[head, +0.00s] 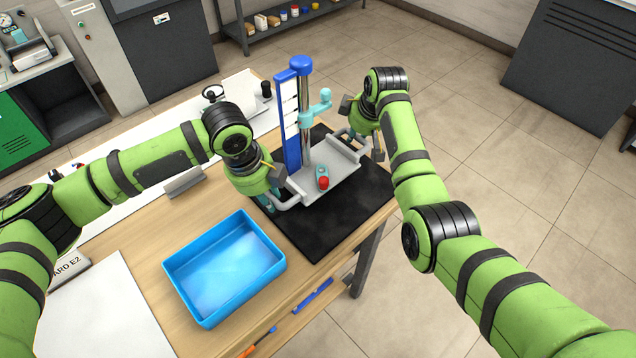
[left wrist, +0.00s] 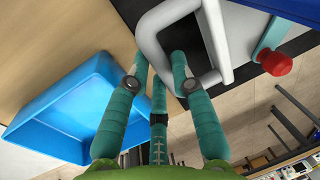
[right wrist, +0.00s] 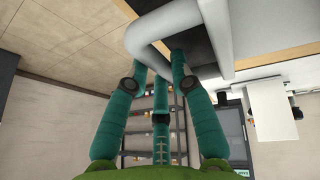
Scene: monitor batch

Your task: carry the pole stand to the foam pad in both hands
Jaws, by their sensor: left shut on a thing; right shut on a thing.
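The pole stand has a grey tray base (head: 335,182) with a handle at each end, a metal pole with a blue cap (head: 300,64), a blue panel and a turquoise clamp. It is over the black foam pad (head: 325,228); I cannot tell whether it touches it. My left gripper (head: 275,200) is shut on the near left handle, also seen in the left wrist view (left wrist: 152,45). My right gripper (head: 358,143) is shut on the far right handle, which shows in the right wrist view (right wrist: 150,30).
A blue tray (head: 275,262) stands on the wooden table in front of the pad. A white sheet (head: 105,310) lies at the front left. A grey holder (head: 185,182) stands left of my left gripper. Floor lies open to the right of the table.

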